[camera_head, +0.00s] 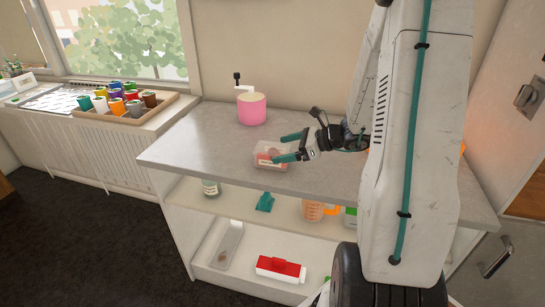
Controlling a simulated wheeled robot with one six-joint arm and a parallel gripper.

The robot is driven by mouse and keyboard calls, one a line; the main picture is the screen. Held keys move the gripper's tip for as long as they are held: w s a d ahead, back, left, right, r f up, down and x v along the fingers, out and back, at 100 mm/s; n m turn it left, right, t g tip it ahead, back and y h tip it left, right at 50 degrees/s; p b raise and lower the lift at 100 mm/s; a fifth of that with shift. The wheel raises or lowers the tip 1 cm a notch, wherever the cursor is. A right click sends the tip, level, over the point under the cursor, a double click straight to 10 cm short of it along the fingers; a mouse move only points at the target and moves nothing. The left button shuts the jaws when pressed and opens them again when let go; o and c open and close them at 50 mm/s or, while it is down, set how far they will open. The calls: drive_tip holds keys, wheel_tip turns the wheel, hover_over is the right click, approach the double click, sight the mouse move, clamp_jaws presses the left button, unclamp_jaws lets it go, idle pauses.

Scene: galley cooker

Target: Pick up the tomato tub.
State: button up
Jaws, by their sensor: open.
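The tomato tub (265,162) looks like a small clear container with red contents and a pale label on its front. It sits on the grey counter top, left of the arm. My gripper (283,147) is open, with its two teal fingers pointing left over the tub. The near finger covers part of the tub's right side. I cannot tell whether the fingers touch the tub or hang above it.
A pink pot with a crank (251,107) stands behind the tub on the counter. Shelves below hold a jar (211,187), an orange measuring jug (313,210) and a red-and-white box (280,269). The counter's left part is clear.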

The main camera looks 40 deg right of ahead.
sight(276, 149)
drive_tip(key=x, duration=0.4)
drive_tip(key=shift+w+a, duration=0.1)
drive_tip(key=shift+w, duration=0.1)
drive_tip(key=c, duration=1.2)
drive_tip(key=shift+r, duration=0.1)
